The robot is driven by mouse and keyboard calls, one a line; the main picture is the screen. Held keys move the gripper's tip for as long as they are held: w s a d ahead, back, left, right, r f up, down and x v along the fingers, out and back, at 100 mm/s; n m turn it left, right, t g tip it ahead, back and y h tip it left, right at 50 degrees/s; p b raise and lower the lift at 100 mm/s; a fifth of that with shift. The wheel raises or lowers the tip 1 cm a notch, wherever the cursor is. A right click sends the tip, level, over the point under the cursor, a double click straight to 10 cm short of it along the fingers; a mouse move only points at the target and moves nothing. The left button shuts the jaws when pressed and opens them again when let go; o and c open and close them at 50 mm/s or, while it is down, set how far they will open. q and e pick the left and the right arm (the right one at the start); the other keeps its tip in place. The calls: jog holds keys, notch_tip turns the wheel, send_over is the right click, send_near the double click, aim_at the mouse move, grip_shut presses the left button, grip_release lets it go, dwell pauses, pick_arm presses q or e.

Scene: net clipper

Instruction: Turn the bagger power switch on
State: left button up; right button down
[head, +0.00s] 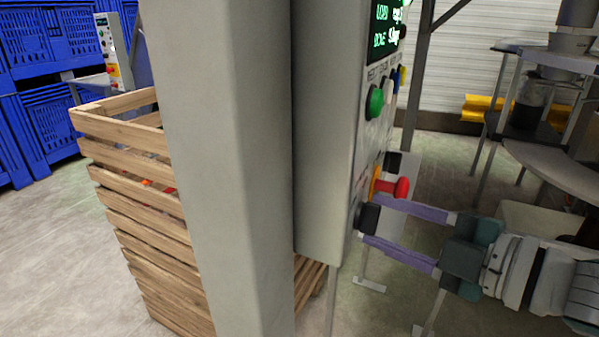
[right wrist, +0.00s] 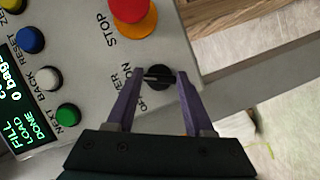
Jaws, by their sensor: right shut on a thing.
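The bagger's grey control box (head: 325,120) stands in the middle of the head view, seen nearly edge-on. Its black round power switch (head: 369,217) is low on the panel, below the red stop button (head: 400,187). In the right wrist view the power switch (right wrist: 160,77) sits beside the ON and OFF lettering, with a pale mark across it. My right gripper (head: 375,222) has its two purple fingers on either side of the switch, shut on it; they also show in the right wrist view (right wrist: 158,82). I cannot tell the switch position for sure. My left gripper is out of view.
The panel also has a green button (head: 375,101), several other buttons and a lit green display (head: 388,25). A wooden slatted crate (head: 150,220) stands left behind the grey post (head: 220,160). Blue crates (head: 50,40) stand at the back left.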

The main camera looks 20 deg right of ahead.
jog(key=m+g+p, duration=0.1)
jog(key=m+p, duration=0.1)
jog(key=shift+r+m+y+p, duration=0.15)
jog(key=shift+m+y+p, duration=0.15)
jog(key=shift+m, duration=0.1)
dwell(0.5)
jog(key=shift+c, duration=1.4)
grip_release()
jog(key=p+v, duration=0.1)
jog(key=v, duration=0.9)
